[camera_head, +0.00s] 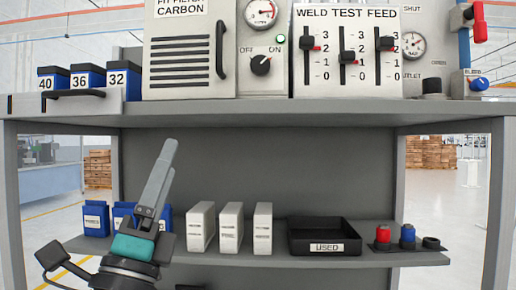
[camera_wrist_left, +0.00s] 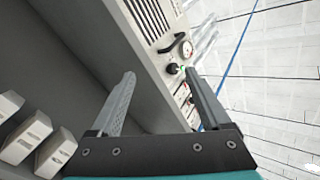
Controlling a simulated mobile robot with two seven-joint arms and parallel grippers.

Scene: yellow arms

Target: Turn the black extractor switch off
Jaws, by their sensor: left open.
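The black extractor switch (camera_head: 261,65) is a round knob on the grey panel above the shelf, between the words OFF and ON. Its pale mark points up and right, toward ON, and a green lamp (camera_head: 281,39) above it is lit. The switch also shows small in the left wrist view (camera_wrist_left: 173,69), beyond the fingers. My left gripper (camera_head: 168,158) is open and empty, pointing up, in front of the bench and below and left of the switch. In the left wrist view its two fingers (camera_wrist_left: 161,76) stand apart. My right gripper is not in view.
A vent panel with a handle (camera_head: 220,50) stands left of the switch, and a slider panel (camera_head: 347,50) stands right. The upper shelf edge (camera_head: 250,112) lies between gripper and switch. Below are white boxes (camera_head: 231,228), a USED tray (camera_head: 325,248) and blue bins (camera_head: 96,218).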

